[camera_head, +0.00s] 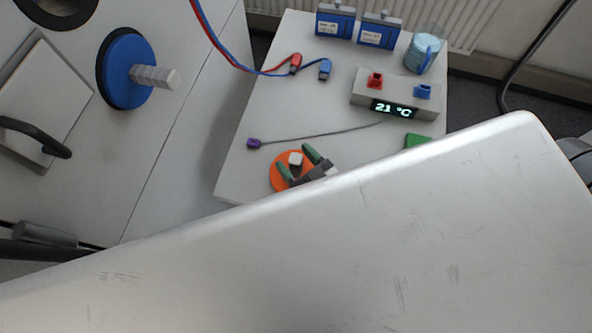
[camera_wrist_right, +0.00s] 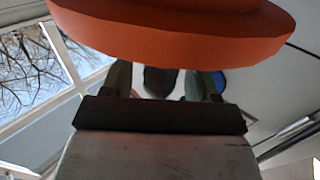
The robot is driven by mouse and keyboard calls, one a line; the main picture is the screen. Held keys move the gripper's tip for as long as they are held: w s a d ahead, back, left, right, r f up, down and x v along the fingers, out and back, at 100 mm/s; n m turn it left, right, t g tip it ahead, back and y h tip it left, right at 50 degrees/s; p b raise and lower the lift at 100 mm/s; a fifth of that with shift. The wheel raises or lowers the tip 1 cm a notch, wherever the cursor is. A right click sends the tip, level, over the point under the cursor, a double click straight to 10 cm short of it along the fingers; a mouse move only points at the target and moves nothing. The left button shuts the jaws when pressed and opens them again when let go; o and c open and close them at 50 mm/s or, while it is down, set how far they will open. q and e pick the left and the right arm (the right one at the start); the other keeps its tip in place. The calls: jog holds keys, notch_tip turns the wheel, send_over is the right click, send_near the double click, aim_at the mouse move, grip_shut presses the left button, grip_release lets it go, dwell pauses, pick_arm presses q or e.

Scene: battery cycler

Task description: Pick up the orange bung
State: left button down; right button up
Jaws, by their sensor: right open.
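The orange bung (camera_head: 278,174) is a round orange disc with a pale grip knob (camera_head: 296,158), near the front of the white table in the head view. Its orange disc (camera_wrist_right: 170,30) fills the top of the right wrist view. My right gripper (camera_head: 296,161) is open, with its green fingertips on either side of the knob. In the wrist view, a dark shape lies between the fingers (camera_wrist_right: 163,84); whether they touch it, I cannot tell. My left gripper is not in view.
The white table (camera_head: 335,100) holds a grey box (camera_head: 360,97) reading 21 °C, a purple-tipped cable (camera_head: 254,143), red and blue plugs (camera_head: 325,69), blue boxes (camera_head: 335,20) and a jug (camera_head: 423,52). A blue disc with a grip (camera_head: 118,80) is on the left panel.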

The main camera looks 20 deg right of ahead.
jog(key=shift+w+a+r, duration=0.1)
jog(key=shift+w+a, duration=0.1)
jog(key=shift+w, duration=0.45)
jog(key=shift+w+a, duration=0.15)
jog(key=shift+w, duration=0.25)
jog(key=shift+s, duration=0.1)
jog(key=shift+c, duration=1.3)
grip_shut()
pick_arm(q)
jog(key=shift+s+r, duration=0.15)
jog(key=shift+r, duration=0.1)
pick_arm(e)
jog(key=shift+r, duration=0.1)
